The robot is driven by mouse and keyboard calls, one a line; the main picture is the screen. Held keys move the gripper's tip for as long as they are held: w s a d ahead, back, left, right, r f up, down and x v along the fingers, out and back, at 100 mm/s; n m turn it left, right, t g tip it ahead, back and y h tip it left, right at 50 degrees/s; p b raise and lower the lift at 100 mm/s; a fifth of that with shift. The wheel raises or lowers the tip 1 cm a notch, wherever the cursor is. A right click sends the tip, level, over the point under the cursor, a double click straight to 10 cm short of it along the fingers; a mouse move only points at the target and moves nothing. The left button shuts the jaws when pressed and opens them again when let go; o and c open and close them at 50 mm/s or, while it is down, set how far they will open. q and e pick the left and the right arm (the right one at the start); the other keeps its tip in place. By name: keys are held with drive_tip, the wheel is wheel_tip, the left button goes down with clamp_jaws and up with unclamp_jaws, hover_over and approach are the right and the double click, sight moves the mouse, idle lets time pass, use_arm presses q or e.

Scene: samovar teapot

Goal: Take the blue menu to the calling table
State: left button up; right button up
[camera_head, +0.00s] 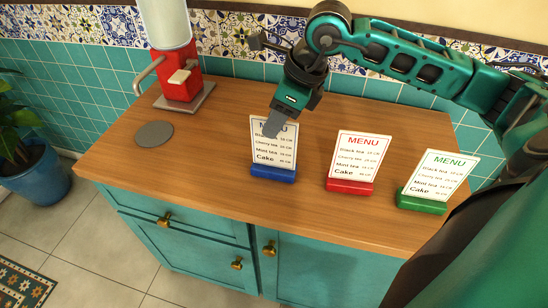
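The blue menu (274,161) is a white card in a blue base, standing upright on the wooden counter, left of the other two menus. My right gripper (273,126) points down at the top of this card and covers part of its heading. I cannot tell whether its fingers are open or shut, or whether they touch the card. My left gripper is not in view. No calling table can be made out here.
A red menu (351,161) and a green menu (437,179) stand on the counter (215,180) to the right. A red dispenser (177,82) stands at the back left, with a grey disc (154,134) before it. A potted plant (36,170) is on the floor at left.

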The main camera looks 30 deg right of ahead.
sight(274, 149)
drive_tip(key=x, duration=0.2)
drive_tip(key=shift+w+a+f, duration=0.15)
drive_tip(key=shift+f, duration=0.1)
drive_tip(key=shift+f+b, duration=0.25)
drive_tip(key=shift+b, duration=0.2)
idle(0.5)
clamp_jaws()
idle(0.5)
